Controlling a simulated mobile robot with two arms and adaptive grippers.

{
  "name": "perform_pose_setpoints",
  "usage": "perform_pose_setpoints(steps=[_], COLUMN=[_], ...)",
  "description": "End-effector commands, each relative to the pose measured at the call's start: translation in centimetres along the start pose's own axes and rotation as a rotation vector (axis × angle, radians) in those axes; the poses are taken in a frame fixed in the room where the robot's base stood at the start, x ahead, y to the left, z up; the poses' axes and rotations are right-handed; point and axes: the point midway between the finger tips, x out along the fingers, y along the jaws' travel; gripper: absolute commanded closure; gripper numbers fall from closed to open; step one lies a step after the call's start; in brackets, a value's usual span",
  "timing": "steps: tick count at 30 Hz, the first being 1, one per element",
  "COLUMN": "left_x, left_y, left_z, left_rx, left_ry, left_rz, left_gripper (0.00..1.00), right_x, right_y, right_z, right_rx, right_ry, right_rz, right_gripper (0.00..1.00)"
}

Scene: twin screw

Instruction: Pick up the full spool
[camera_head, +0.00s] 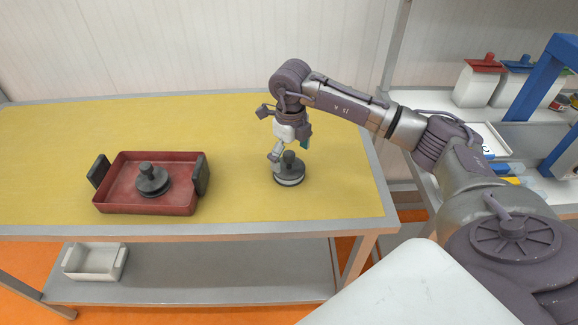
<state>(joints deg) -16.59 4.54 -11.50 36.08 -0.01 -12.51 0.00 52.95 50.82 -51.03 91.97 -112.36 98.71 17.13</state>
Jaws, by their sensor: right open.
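One dark grey spool (289,173) with a knob on top and a pale band round its lower edge stands upright on the yellow table top, right of the middle. A second dark spool (149,181) sits in the red tray (150,208) on the left. I cannot tell from here which one is full. My right gripper (280,157) is open, pointing down at the knob of the spool on the table. Its fingers partly overlap that spool, and I cannot tell if they touch it. My left gripper is not in view.
The red tray has dark handles on its left and right sides. A white bin (95,262) stands on the shelf under the table. At the right, a rack holds white containers (477,84). The table between tray and spool is clear.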

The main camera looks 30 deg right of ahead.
Motion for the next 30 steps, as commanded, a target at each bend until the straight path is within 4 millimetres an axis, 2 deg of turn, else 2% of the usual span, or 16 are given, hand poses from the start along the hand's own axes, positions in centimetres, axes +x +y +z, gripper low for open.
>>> perform_pose_setpoints(steps=[1, 6, 15, 24, 30], left_x=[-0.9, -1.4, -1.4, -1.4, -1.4], left_y=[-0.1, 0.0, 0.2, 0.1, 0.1], left_z=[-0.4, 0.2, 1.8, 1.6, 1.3], left_rx=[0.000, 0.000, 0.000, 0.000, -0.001], left_ry=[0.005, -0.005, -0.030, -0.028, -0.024], left_rz=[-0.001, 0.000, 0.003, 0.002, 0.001], left_gripper=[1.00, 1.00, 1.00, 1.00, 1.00], right_x=[0.5, 2.9, 3.5, 3.5, 3.4], right_y=[0.1, 0.1, 0.1, 0.1, 0.1], right_z=[0.1, 0.3, 0.3, 0.3, 0.3], right_rx=[0.001, 0.000, 0.000, 0.000, 0.001], right_ry=[0.006, 0.004, 0.000, 0.001, 0.000], right_rz=[0.002, 0.001, 0.000, 0.000, 0.000], right_gripper=[0.00, 0.00, 0.00, 0.50, 0.52])
